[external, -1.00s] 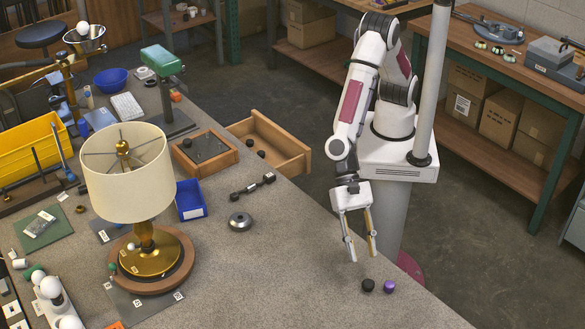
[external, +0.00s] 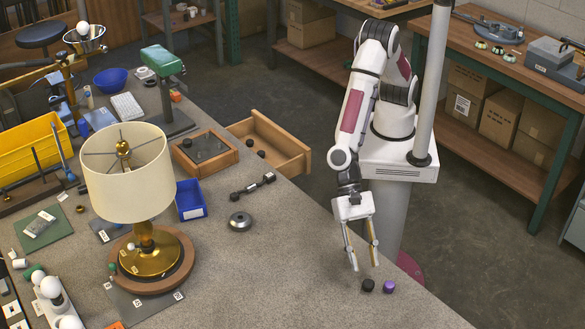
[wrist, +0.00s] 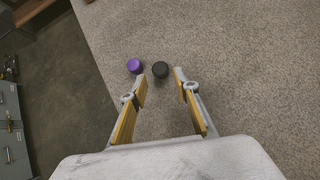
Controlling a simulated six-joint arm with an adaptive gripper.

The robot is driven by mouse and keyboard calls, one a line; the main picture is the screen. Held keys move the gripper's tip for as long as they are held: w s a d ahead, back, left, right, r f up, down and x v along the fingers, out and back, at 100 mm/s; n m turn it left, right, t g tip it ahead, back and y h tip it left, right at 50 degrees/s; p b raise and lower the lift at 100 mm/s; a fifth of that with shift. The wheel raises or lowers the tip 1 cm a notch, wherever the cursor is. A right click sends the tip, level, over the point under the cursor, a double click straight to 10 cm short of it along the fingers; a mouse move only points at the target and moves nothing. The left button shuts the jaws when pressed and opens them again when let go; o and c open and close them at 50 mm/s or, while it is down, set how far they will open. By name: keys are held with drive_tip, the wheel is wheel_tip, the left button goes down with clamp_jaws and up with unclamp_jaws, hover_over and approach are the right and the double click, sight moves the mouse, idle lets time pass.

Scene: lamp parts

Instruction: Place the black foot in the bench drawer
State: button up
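The black foot (external: 368,285) is a small dark round piece on the bench top near its right edge. It also shows in the wrist view (wrist: 160,69), just beyond and between my fingertips. A purple foot (external: 389,287) stands close beside it, to its right in the external view and to its left in the wrist view (wrist: 134,66). My gripper (external: 366,268) is open and empty above the bench, its fingers pointing down close to the black foot; it also shows in the wrist view (wrist: 160,72). The bench drawer (external: 290,143) is pulled open, with small dark pieces inside.
A brass lamp with a cream shade (external: 128,180) stands on the left. A blue bin (external: 190,200), a dark dumbbell-shaped part (external: 253,186) and a grey disc (external: 240,221) lie between it and the drawer. The bench around the two feet is clear.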

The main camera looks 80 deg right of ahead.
sight(368, 282)
idle(0.3)
drive_tip(key=shift+x, duration=2.6)
drive_tip(key=c, duration=0.7)
drive_tip(key=shift+o, duration=0.2)
wheel_tip(368, 282, up, 10)
